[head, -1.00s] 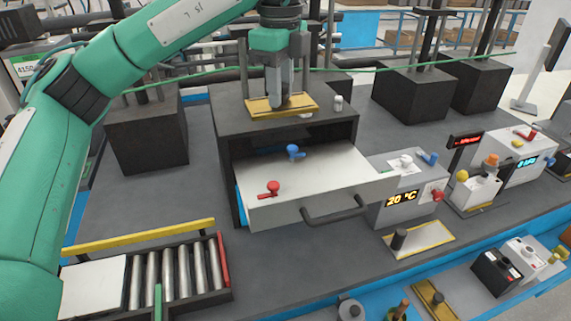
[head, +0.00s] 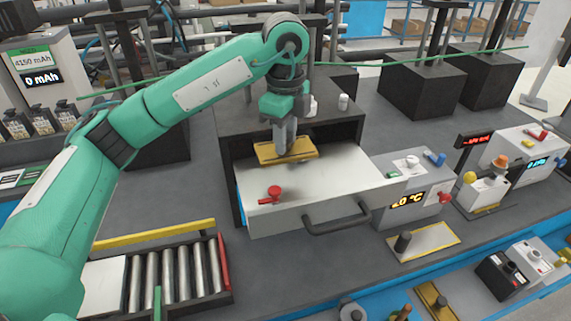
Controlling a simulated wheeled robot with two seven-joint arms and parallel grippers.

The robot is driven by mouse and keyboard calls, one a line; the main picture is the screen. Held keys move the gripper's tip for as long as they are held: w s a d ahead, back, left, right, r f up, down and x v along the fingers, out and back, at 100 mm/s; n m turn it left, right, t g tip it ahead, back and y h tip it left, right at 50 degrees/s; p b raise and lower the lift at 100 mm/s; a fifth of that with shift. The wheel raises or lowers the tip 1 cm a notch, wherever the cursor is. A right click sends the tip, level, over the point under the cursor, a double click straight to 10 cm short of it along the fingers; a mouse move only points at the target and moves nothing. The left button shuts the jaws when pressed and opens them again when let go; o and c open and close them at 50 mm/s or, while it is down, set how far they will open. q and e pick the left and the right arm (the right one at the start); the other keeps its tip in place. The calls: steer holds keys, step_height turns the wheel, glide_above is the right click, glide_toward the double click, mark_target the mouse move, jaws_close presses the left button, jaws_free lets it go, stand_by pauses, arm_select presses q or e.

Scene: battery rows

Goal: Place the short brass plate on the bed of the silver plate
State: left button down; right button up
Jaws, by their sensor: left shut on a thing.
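A short brass plate (head: 268,155) is held in my left gripper (head: 286,150), which is shut on it from above. The plate is about level, over the rear left part of a pulled-out drawer with a flat silver-grey top (head: 335,178). I cannot tell whether it touches that surface. A smaller silver plate with a yellow border and a black knob (head: 447,236) lies on the bench to the right. I cannot tell which surface is the silver plate's bed. My right gripper is not in view.
The drawer's dark handle (head: 338,218) juts out in front. A dark housing (head: 345,122) stands behind. A box with a lit display (head: 408,212) is close on the right. A roller tray (head: 175,272) lies front left. Bare bench shows between.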

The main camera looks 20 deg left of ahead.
arm_select(q)
step_height(320, 180, down, 4)
steer(key=shift+w+p, duration=0.1)
steer(key=shift+p, duration=0.25)
step_height(320, 180, down, 4)
steer(key=shift+r+p, duration=0.1)
steer(key=shift+p, duration=0.5)
steer(key=shift+f, duration=0.35)
steer(key=c, duration=1.1)
jaws_free()
steer(key=shift+r, duration=0.45)
step_height(320, 180, up, 9)
steer(key=shift+r+b, duration=0.2)
steer(key=shift+b, duration=1)
steer(key=shift+r, duration=1.05)
